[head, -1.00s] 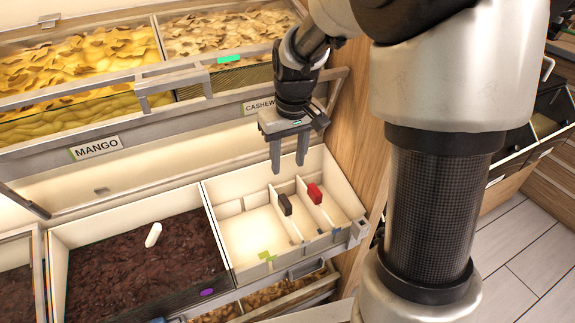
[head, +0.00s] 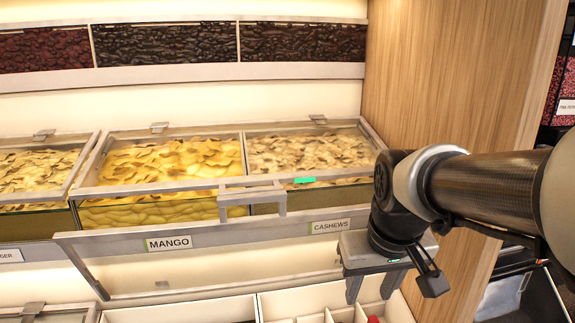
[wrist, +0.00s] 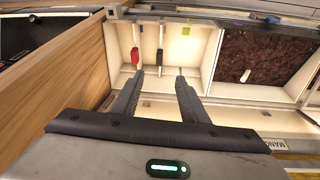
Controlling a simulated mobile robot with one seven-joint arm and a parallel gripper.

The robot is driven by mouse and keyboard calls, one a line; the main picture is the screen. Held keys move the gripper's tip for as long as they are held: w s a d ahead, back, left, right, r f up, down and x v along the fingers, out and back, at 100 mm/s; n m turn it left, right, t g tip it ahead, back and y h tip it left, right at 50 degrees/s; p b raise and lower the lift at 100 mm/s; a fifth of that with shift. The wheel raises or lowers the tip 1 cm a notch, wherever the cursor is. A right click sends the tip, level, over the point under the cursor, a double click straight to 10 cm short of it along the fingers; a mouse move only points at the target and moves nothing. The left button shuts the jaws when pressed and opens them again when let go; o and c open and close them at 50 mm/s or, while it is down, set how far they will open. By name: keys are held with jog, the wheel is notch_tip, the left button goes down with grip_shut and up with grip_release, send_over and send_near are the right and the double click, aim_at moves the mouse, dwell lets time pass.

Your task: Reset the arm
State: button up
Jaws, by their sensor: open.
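My gripper (head: 371,284) hangs at the lower right of the head view, in front of the lower edge of the cashew bin. Its two fingers point down, are spread apart and hold nothing. In the wrist view my gripper (wrist: 161,72) faces a white divided tray (wrist: 197,62). A red item (wrist: 135,56) and a dark item (wrist: 159,56) sit in the tray's compartments beyond the fingertips, apart from them. In the head view only the tray's upper part (head: 290,300) shows, with a bit of the red item (head: 374,320).
A mango bin (head: 160,165) and a cashew bin (head: 310,152) stand behind a metal label rail (head: 110,245). A green tag (head: 304,181) lies at the cashew bin's front. A wooden panel (head: 450,80) rises at right. A dark-filled bin (wrist: 262,55) adjoins the tray.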

jog(key=s+r+m+t, duration=0.1)
jog(key=s+r+t, duration=0.1)
jog(key=s, duration=0.7)
notch_tip(320, 180, up, 17)
jog(key=p, duration=1.6)
jog(key=shift+f, duration=0.2)
jog(key=shift+a, duration=0.1)
